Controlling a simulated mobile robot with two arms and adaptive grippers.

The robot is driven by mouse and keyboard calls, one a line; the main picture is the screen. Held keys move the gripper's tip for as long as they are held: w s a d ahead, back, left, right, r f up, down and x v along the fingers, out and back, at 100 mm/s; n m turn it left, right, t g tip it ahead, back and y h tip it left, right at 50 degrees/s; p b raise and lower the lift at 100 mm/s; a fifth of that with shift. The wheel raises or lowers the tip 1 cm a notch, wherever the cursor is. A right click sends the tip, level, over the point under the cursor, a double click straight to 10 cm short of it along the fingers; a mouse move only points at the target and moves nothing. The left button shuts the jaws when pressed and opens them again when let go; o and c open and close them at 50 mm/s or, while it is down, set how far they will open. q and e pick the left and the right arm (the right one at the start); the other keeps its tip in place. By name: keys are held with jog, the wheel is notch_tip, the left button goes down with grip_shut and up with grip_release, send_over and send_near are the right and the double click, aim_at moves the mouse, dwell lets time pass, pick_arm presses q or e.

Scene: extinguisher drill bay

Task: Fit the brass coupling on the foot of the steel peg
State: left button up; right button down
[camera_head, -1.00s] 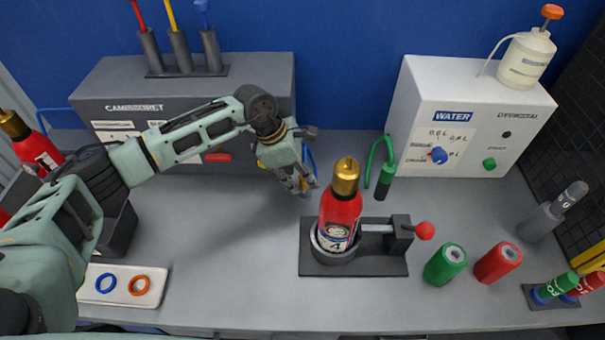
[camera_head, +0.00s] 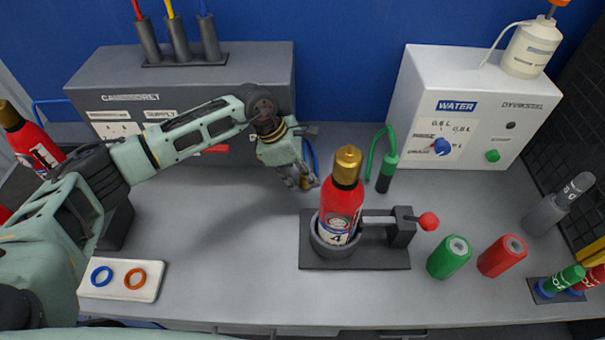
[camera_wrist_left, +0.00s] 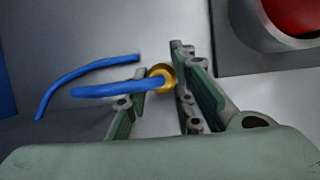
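The brass coupling (camera_wrist_left: 161,77) shows as a ring with the blue hose (camera_wrist_left: 110,89) running from its left side. In the head view the coupling (camera_head: 305,183) is a small gold piece at my left fingertips. My left gripper (camera_head: 303,182) hangs low over the back of the bench, left of the red extinguisher. In the left wrist view its fingers (camera_wrist_left: 160,88) are apart, with the coupling between or just beyond their tips; I cannot tell whether they press on it. I cannot make out the steel peg for sure. My right gripper is not in view.
The red extinguisher (camera_head: 341,198) stands in a dark clamp (camera_head: 300,240) close on the right. A green hose (camera_head: 387,165) hangs behind it. A grey box (camera_head: 230,90) stands behind my arm, a white box (camera_head: 420,85) at back right.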

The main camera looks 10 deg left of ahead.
pick_arm(q)
jog(key=o, duration=0.4)
jog(key=v, duration=1.2)
dwell(0.5)
